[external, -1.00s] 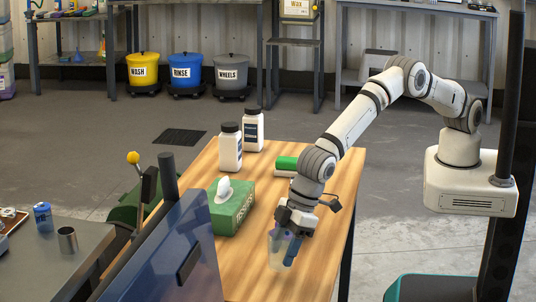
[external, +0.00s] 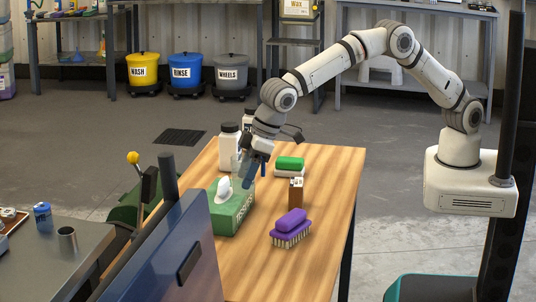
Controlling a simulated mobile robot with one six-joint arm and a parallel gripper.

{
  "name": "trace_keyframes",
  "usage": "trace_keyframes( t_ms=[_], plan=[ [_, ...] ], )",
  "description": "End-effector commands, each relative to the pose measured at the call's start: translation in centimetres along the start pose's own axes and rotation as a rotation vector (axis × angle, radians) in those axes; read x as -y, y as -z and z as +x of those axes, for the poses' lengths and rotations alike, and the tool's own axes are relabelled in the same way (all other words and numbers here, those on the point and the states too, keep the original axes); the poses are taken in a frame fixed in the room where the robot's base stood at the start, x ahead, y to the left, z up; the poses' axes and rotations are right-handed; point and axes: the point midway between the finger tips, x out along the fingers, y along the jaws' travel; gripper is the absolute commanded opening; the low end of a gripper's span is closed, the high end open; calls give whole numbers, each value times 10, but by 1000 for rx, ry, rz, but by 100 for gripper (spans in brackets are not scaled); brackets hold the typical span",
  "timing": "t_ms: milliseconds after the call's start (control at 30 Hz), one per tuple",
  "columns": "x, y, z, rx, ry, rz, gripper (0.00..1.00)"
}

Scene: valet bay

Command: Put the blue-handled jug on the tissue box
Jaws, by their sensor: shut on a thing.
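The green tissue box (external: 236,214) sits on the wooden table with a white tissue standing up from its top. My gripper (external: 254,164) is over the far right part of the box and is shut on the blue-handled jug. The jug's clear body (external: 237,166) shows faintly to the left of its dark blue handle, in front of a white bottle. The jug appears to be held in the air, just above or behind the tissue. Whether it touches the box cannot be told from this view.
White bottles with black caps (external: 230,147) stand close behind the jug. A green block-like item (external: 290,164), a small brown-and-white item (external: 296,190) and a purple brush (external: 290,229) are to the right. The table's (external: 325,215) right side is clear.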

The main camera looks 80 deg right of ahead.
Motion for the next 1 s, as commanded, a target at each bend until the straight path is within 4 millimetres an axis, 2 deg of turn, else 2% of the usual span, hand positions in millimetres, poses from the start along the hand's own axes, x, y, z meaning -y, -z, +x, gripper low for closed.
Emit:
trace_keyframes(
  t_ms=[33,100,200,333,467,733,1000],
  plan=[
    [-30,5,-6,-2,-15,36,30],
    [-63,9,-12,-3,-31,74,30],
    [-102,11,-19,-5,-50,120,30],
    [-136,10,-26,-5,-68,161,30],
    [-152,8,-27,-4,-77,180,30],
    [-156,-11,16,-1,-78,183,30],
    [-156,-19,38,-3,-78,182,30]
  ],
)
